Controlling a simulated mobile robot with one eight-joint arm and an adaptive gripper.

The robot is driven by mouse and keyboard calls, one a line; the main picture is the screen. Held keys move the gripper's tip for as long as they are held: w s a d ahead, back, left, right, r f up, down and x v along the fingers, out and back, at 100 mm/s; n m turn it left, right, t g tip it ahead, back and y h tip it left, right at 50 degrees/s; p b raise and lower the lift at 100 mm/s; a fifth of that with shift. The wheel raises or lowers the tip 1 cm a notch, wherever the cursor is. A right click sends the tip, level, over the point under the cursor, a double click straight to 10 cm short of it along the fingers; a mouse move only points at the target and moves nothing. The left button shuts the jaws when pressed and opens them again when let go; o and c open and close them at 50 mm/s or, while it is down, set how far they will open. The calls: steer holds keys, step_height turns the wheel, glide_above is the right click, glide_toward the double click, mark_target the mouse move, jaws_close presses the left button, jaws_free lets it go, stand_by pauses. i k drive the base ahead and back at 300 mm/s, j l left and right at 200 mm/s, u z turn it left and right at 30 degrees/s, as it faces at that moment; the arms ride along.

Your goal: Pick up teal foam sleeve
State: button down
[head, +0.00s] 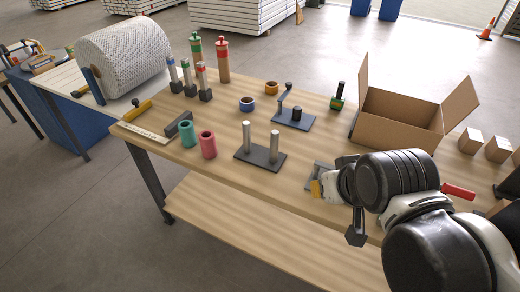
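The teal foam sleeve (187,134) is a short hollow tube standing upright near the front left of the wooden table (235,168). A pink sleeve (208,145) of like shape stands just to its right. My arm comes in from the lower right. My gripper (356,236) is at the table's front edge, well to the right of the teal sleeve and apart from it. Only a dark part of the gripper shows; my arm links hide the rest, so its opening cannot be told.
A dark block (179,124) lies close behind the teal sleeve. A two-post stand (259,156) is between the sleeves and my arm. A ruler (143,132) lies at left.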

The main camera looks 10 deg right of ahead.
mark_target(186, 128)
steer(key=i+j+z, duration=0.1)
steer(key=j, duration=0.25)
steer(key=i+j, duration=0.2)
steer(key=j, duration=0.2)
steer(key=i+j+z, duration=0.15)
steer(key=j, duration=0.2)
steer(key=i+j, duration=0.15)
steer(key=j, duration=0.25)
steer(key=i+j+z, duration=0.15)
steer(key=j, duration=0.25)
steer(key=i+j, duration=0.1)
steer(key=j, duration=0.3)
steer(key=i+j+z, duration=0.15)
steer(key=j, duration=0.25)
steer(key=k, duration=0.05)
